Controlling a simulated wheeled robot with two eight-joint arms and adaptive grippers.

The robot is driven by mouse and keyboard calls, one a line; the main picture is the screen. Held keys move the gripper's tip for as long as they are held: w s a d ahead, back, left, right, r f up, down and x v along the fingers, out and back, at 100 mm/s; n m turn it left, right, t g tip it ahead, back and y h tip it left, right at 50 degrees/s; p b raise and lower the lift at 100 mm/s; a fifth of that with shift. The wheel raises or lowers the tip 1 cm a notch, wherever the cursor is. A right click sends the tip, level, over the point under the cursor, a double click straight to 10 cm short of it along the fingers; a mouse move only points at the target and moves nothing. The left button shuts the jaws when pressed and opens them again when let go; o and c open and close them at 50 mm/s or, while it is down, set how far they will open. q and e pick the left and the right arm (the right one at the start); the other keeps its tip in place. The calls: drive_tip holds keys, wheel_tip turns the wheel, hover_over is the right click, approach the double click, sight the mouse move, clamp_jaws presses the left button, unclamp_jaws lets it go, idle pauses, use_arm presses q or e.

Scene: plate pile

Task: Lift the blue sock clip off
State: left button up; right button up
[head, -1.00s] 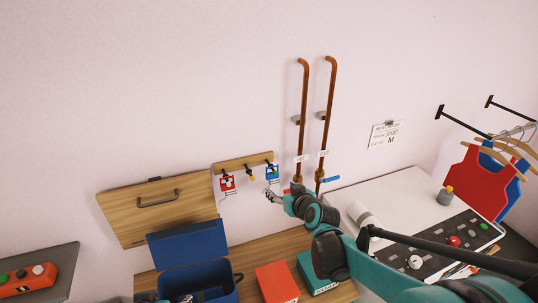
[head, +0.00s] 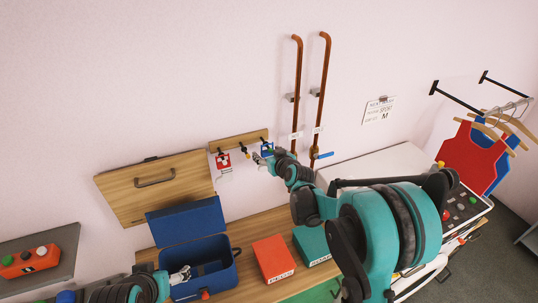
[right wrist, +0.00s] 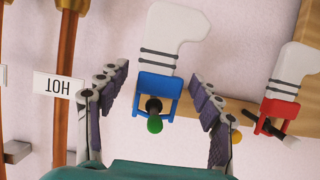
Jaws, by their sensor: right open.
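The blue sock clip (head: 267,149) hangs on the right end of the wooden peg rail (head: 240,140) on the wall. In the right wrist view, the clip (right wrist: 156,95) has a white sock with dark stripes attached and sits on a dark peg with a green tip (right wrist: 155,125). My right gripper (right wrist: 158,78) is open, with one finger on each side of the clip and visible gaps to both. In the head view, my right gripper (head: 259,158) is at the clip and partly overlaps it. My left gripper (head: 181,274) is low at the blue box; its jaws are unclear.
A red clip (right wrist: 280,108) with another striped sock hangs beside the blue one. Copper pipes (head: 320,90), one labelled HOT (right wrist: 58,88), run close on the other side. The open blue box (head: 222,277), a red box (head: 273,258) and a teal box (head: 311,243) stand below.

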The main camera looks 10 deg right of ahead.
drive_tip(key=c, duration=1.2)
drive_tip(key=shift+c, duration=0.2)
drive_tip(key=shift+r, duration=0.2)
drive_tip(key=shift+r, duration=0.25)
drive_tip(key=s+d, duration=0.1)
drive_tip(key=s, duration=0.6)
drive_tip(key=shift+d, duration=0.2)
